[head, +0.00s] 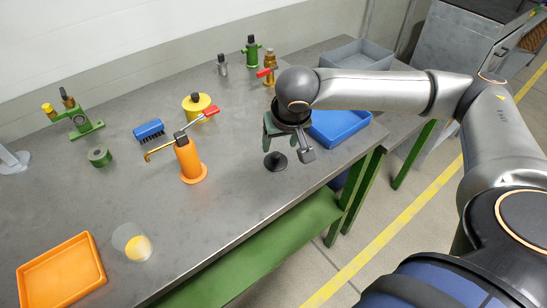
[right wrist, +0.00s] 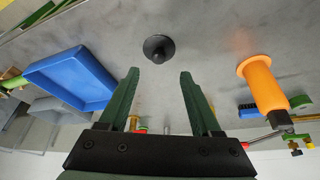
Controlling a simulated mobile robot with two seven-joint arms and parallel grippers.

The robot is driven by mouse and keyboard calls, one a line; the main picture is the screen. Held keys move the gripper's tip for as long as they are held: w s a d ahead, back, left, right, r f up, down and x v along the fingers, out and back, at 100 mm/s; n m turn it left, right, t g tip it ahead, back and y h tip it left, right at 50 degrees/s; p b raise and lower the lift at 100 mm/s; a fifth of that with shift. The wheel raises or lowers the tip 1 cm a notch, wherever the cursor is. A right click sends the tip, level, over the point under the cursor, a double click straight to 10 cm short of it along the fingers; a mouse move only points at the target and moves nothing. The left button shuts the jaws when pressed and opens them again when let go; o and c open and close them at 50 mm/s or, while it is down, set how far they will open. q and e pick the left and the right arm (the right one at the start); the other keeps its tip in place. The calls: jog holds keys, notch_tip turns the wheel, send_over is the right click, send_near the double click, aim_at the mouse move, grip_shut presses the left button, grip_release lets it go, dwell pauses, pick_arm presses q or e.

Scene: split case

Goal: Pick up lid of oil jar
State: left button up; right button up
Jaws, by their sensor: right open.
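A small black lid with a knob (head: 275,162) lies on the grey workbench, near its front edge. It also shows in the right wrist view (right wrist: 158,48), beyond the fingertips and roughly in line with the gap between them. My right gripper (head: 288,142) is open and empty, just above and beside the lid, apart from it. Its two green fingers (right wrist: 159,75) show in the right wrist view. A clear jar with yellow contents (head: 132,243), which looks like the oil jar, stands open at the front left. My left gripper is not in view.
An orange cylinder with a red-handled lever (head: 188,162) stands left of the lid. A blue tray (head: 338,126) is to the right, behind my gripper. An orange tray (head: 60,272) lies front left. A yellow spool (head: 197,107) and a blue brush (head: 149,130) are farther back.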

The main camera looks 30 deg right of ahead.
aim_at(276, 155)
jog(key=x, duration=0.9)
jog(key=shift+w+d, duration=0.2)
jog(key=shift+w, duration=0.05)
jog(key=shift+c, duration=0.2)
grip_shut()
